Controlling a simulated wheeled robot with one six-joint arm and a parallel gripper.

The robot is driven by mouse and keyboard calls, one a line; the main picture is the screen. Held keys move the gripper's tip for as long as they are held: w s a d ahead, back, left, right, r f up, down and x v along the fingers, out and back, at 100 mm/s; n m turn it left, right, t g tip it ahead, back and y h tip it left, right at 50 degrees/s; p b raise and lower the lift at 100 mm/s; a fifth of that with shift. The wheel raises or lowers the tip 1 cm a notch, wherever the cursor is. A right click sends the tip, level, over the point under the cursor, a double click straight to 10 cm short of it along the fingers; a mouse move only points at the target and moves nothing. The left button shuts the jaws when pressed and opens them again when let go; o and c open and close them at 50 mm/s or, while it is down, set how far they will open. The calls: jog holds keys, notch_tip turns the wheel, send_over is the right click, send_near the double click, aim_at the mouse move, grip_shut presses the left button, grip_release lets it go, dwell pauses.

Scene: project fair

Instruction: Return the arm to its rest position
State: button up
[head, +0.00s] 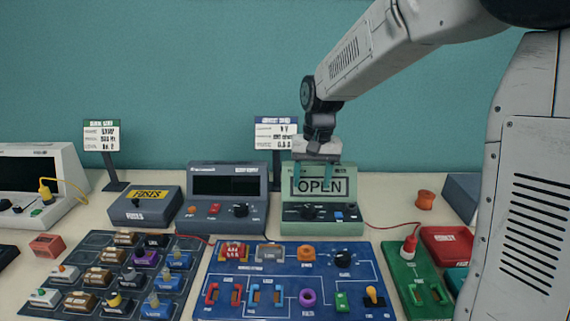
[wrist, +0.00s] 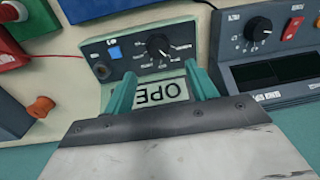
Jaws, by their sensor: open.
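My gripper (head: 313,172) is in front of the pale green meter (head: 328,221) whose display reads "OPEN". Its two teal fingers are spread apart with nothing between them. In the wrist view my gripper (wrist: 165,92) shows its fingers apart over the meter's display (wrist: 165,91), with the meter's knob and blue button beyond them. Whether the fingers touch the meter cannot be told. My arm reaches in from the upper right in the head view.
A grey power supply (head: 228,194) stands left of the meter, with a fuses box (head: 145,206) further left. A blue circuit board (head: 290,263), a dark component tray (head: 80,255) and a green board (head: 408,265) lie in front. An orange spool (head: 425,199) stands right. Air above the table is mostly clear.

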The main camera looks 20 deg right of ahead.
jog(key=s+r+n, duration=0.1)
jog(key=s+r, duration=0.1)
jog(key=s, duration=1.3)
jog(key=s+d+r+n+t, duration=0.1)
jog(key=s+r+n, duration=0.1)
jog(key=s, duration=1.3)
jog(key=shift+s+d+r+h, duration=0.2)
jog(key=shift+d+r+h, duration=0.1)
jog(key=shift+r, duration=0.4)
